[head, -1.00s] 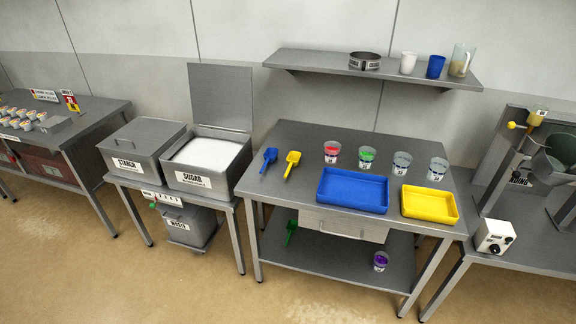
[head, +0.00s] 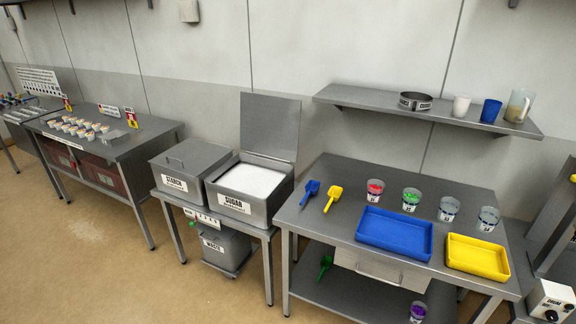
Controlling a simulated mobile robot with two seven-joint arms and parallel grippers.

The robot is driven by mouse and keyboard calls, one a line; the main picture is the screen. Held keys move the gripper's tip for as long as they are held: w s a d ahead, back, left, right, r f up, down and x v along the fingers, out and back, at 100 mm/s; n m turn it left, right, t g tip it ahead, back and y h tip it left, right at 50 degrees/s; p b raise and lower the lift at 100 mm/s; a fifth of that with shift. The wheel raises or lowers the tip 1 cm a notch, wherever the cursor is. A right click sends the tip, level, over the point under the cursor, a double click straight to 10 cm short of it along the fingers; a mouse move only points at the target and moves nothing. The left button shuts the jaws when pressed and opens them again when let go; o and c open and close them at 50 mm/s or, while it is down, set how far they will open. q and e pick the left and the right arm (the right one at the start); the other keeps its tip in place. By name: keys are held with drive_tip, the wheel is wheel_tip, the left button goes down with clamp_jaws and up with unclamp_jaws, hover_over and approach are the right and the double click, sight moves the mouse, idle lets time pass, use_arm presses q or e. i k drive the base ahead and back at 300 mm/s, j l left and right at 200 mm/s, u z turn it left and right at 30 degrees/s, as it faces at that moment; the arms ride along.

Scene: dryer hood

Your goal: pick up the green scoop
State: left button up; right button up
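The green scoop (head: 324,267) lies on the lower shelf of the steel table, near its left end and under the tabletop. A blue scoop (head: 310,190) and a yellow scoop (head: 333,197) lie on the tabletop above it. Neither of my grippers shows in the head view.
A blue tray (head: 395,247), a yellow tray (head: 478,272) and several cups stand on the table (head: 300,212). A purple-filled cup (head: 418,312) is on the lower shelf. Left stand an open sugar bin (head: 240,205), a starch bin (head: 176,184) and a waste bin (head: 226,250). Floor in front is clear.

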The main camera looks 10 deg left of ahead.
sight(326, 262)
drive_tip(key=i+j, duration=0.4)
drive_tip(key=i, duration=0.2)
drive_tip(key=i+j, duration=0.45)
drive_tip(key=i, duration=0.2)
drive_tip(key=i+j, duration=0.4)
drive_tip(key=i, duration=0.2)
drive_tip(key=i+j, duration=0.45)
drive_tip(key=i, duration=0.2)
